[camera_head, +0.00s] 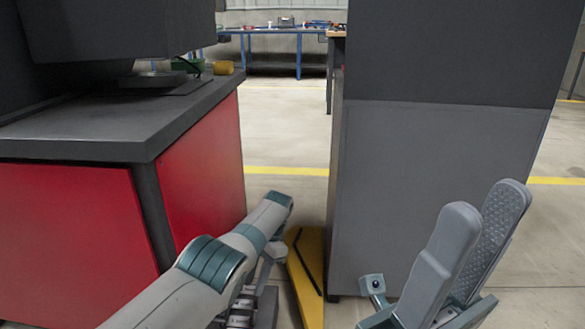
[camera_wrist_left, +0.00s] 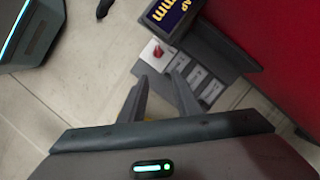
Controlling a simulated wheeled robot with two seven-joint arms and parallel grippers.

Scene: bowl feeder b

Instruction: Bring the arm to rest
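My left arm (camera_head: 215,262) reaches in from the lower left of the head view, between the red cabinet and the grey cabinet. Its fingers cannot be made out clearly there. In the left wrist view my left gripper (camera_wrist_left: 161,82) has its two fingers apart with nothing held between them. My right gripper (camera_head: 480,205) stands at the lower right of the head view, in front of the grey cabinet. Its two padded fingers point up, are apart and hold nothing. The right arm behind it is mostly out of view.
A red cabinet (camera_head: 70,235) with a dark top stands at left, a tall grey cabinet (camera_head: 415,160) at right. A yellow floor piece (camera_head: 304,280) lies between them. The wrist view shows a dark lettered box (camera_wrist_left: 171,18) and a red button (camera_wrist_left: 157,51) near the fingers.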

